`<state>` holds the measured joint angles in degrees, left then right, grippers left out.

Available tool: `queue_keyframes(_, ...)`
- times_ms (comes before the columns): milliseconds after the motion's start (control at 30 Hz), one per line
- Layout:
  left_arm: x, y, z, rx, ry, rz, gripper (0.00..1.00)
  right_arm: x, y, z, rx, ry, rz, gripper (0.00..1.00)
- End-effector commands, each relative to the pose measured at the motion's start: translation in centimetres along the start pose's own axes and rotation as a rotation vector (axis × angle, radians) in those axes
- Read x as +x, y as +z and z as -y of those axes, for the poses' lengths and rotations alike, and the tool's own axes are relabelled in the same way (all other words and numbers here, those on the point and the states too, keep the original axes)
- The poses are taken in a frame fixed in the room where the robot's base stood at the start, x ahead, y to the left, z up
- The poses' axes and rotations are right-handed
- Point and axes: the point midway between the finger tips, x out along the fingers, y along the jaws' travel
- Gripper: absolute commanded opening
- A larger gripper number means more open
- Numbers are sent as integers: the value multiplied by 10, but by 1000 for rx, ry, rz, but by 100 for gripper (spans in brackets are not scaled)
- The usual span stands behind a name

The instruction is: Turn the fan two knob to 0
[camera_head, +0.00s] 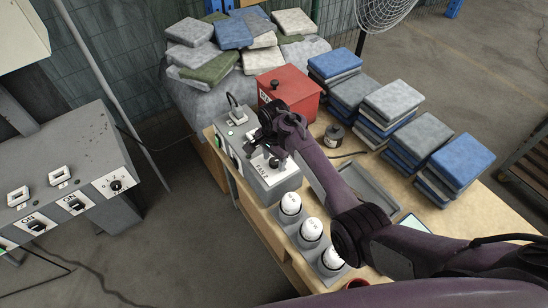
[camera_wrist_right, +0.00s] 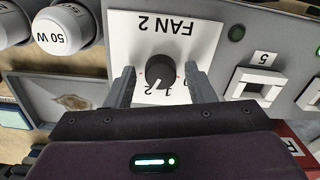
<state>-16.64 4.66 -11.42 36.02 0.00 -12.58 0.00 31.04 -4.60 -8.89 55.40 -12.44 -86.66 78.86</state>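The fan two knob (camera_wrist_right: 160,72) is a round black knob on a white plate marked FAN 2 (camera_wrist_right: 190,30), upside down in the right wrist view. A light mark on its lower edge faces the bottom of that picture, near digits 1 and 2; its exact setting is hard to read. In the head view the knob (camera_head: 274,163) shows on the grey control box (camera_head: 285,183). My right gripper (camera_wrist_right: 163,80) is open, with one finger on each side of the knob and visible gaps between. In the head view my right gripper (camera_head: 268,150) partly covers the box top. My left gripper is not in view.
White 50 W bulbs (camera_head: 310,230) stand in a row by the box. A red box (camera_head: 288,88) and stacks of folded cloths (camera_head: 391,102) are behind. Another control panel (camera_head: 75,160) with knobs stands at the left, beyond open floor.

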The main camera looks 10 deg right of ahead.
Motion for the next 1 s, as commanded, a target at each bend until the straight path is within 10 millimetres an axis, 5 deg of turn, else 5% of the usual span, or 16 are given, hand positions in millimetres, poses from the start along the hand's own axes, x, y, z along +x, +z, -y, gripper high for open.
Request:
queue_keyframes(300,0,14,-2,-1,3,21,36,0,0,0,0,0,0,9)
queue_keyframes(667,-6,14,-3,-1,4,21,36,-2,0,0,-67,0,-1,9)
queue_keyframes(1000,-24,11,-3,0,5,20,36,-3,0,-1,-326,2,-1,9)
